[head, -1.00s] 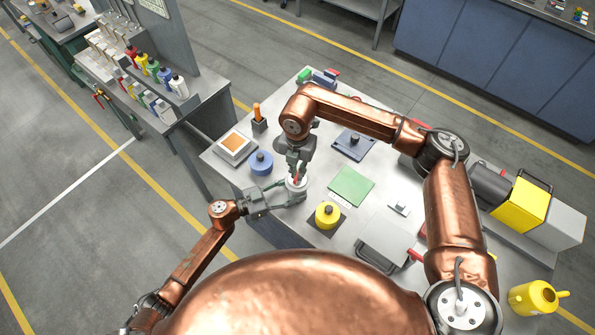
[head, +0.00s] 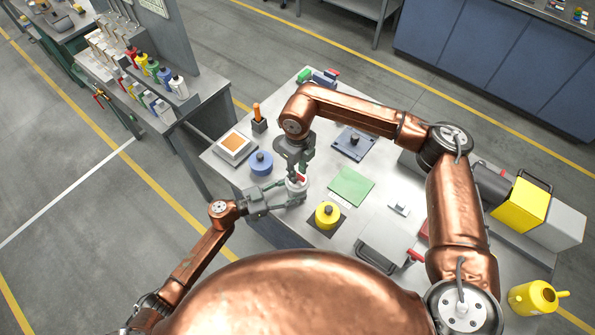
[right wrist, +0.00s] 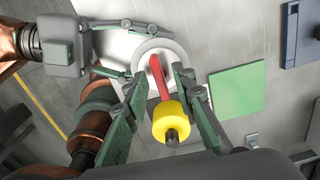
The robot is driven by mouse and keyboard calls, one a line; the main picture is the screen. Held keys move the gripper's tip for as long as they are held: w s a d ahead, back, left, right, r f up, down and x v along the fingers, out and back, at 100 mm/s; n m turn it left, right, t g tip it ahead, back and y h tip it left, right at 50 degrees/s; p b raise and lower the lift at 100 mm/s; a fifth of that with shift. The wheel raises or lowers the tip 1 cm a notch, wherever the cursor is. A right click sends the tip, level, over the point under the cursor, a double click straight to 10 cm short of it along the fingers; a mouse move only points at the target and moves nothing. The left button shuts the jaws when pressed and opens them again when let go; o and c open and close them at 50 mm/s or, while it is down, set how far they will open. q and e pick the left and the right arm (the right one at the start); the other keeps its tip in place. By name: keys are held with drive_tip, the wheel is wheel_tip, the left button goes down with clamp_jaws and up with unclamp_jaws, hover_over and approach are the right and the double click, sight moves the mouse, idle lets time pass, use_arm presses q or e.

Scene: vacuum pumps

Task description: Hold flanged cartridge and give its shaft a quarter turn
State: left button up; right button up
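The flanged cartridge is a pale round piece (head: 294,188) with a red bar (head: 300,179) on top, low over the near left part of the table. In the right wrist view the flange (right wrist: 142,52) and the red bar (right wrist: 160,80) show clearly. My left gripper (head: 290,192) reaches in from the left, its fingers on either side of the cartridge and apparently closed on it; the contact is partly hidden. My right gripper (head: 300,170) points down above the cartridge. In the right wrist view its green fingers (right wrist: 162,98) are apart, with clear gaps beside the red bar.
A yellow cylinder with a black knob (head: 327,213) stands close to the right of the cartridge, and a blue one (head: 261,163) behind left. A green mat (head: 351,186) lies to the right. A black-edged case (head: 377,257) sits near the front edge.

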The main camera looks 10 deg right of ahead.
drive_tip(key=shift+r, duration=0.1)
idle(0.3)
drive_tip(key=shift+r, duration=0.9)
drive_tip(key=shift+r, duration=3)
use_arm(q)
drive_tip(key=o, duration=0.9)
drive_tip(key=shift+a, duration=0.1)
drive_tip(key=v, duration=1.2)
drive_tip(key=shift+f, duration=0.1)
